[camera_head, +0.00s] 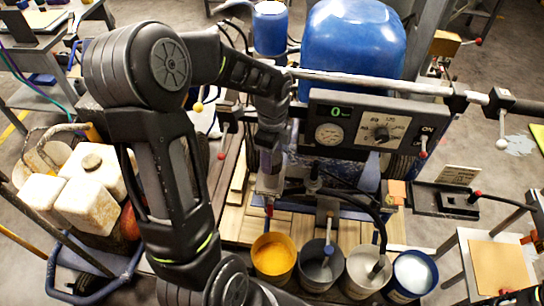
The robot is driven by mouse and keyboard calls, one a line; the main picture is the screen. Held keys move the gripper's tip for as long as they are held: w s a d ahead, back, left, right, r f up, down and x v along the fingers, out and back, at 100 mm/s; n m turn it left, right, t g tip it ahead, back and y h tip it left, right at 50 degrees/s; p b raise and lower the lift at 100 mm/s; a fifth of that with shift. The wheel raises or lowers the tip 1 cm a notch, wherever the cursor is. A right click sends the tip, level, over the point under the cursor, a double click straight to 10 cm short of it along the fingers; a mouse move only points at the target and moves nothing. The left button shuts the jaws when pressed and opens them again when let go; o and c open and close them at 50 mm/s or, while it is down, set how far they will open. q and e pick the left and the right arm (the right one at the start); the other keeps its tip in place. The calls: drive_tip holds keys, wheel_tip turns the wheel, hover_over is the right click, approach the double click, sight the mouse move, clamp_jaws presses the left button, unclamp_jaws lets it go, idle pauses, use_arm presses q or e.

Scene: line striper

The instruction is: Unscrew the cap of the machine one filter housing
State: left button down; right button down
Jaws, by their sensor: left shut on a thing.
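My left arm comes in from the left and reaches over the line striper. My left gripper (269,184) points down in front of the machine, left of the control panel, and is shut on the filter housing cap. The cap is mostly hidden by the fingers. Below the fingers is a small red-tipped part (269,208), above the yellow paint bucket. The threads and the lower housing are too small and covered to make out. My right gripper is not in view.
The panel (375,128) with gauge and dial stands right of the gripper, under a long handlebar (385,82). A blue tank (352,40) is behind. A yellow bucket (274,257), a grey one (321,264) and others stand in front. White jugs (90,185) sit on a cart at left.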

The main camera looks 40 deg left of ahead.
use_arm(q)
drive_tip(key=n, duration=0.2)
drive_tip(key=shift+w+a+n, duration=0.1)
drive_tip(key=shift+n, duration=0.2)
drive_tip(key=shift+f+n+b, duration=0.1)
drive_tip(key=shift+n+b, duration=0.4)
drive_tip(key=shift+n, duration=1.8)
drive_tip(key=shift+n+b, duration=0.35)
drive_tip(key=shift+n, duration=0.65)
drive_tip(key=shift+a+n, duration=0.2)
drive_tip(key=shift+n, duration=0.9)
